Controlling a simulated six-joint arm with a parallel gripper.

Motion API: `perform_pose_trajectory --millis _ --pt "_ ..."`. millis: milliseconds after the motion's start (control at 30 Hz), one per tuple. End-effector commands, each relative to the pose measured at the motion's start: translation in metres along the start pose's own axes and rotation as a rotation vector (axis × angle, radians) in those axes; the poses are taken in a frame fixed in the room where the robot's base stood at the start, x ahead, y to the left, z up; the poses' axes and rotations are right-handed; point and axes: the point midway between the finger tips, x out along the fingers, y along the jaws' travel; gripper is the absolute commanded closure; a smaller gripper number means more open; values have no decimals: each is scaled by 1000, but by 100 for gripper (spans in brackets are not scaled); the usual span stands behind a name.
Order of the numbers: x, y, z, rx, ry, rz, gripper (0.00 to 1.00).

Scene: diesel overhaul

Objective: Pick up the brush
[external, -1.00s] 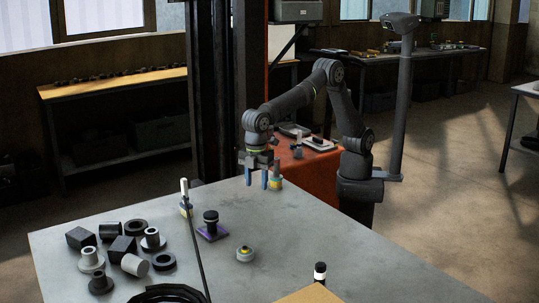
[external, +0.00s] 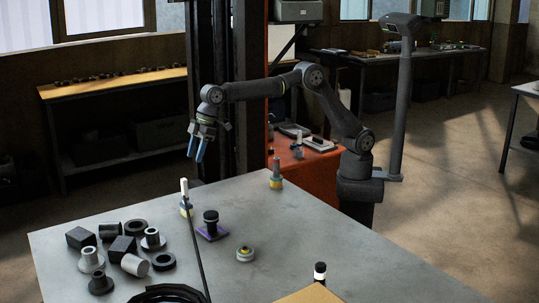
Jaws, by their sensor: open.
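I cannot tell for sure which thing is the brush. One brush-like piece (external: 276,181) with a grey handle and a yellow and blue base stands upright near the table's back edge. My gripper (external: 195,157) has blue fingers, open and empty. It is raised, up and left of these pieces in the picture and apart from them.
Several black and grey cylinders, rings and blocks (external: 122,245) crowd the left of the grey table (external: 330,250). A small round yellow-topped piece (external: 245,254) lies mid-table. The table's right side is clear.

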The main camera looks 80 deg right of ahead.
Motion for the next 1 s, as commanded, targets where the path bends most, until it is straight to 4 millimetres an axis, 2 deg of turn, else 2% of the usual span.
perform_pose_trajectory --millis 33,333,467,733,1000 --pt "14 0 1 -1 -5 -1 55" --pt "77 -1 2 -1 -5 -1 55" --pt "93 -1 1 -2 -4 -1 55" --pt "108 -1 1 -2 -4 -1 55" --pt "147 -1 2 -2 -3 -2 55"
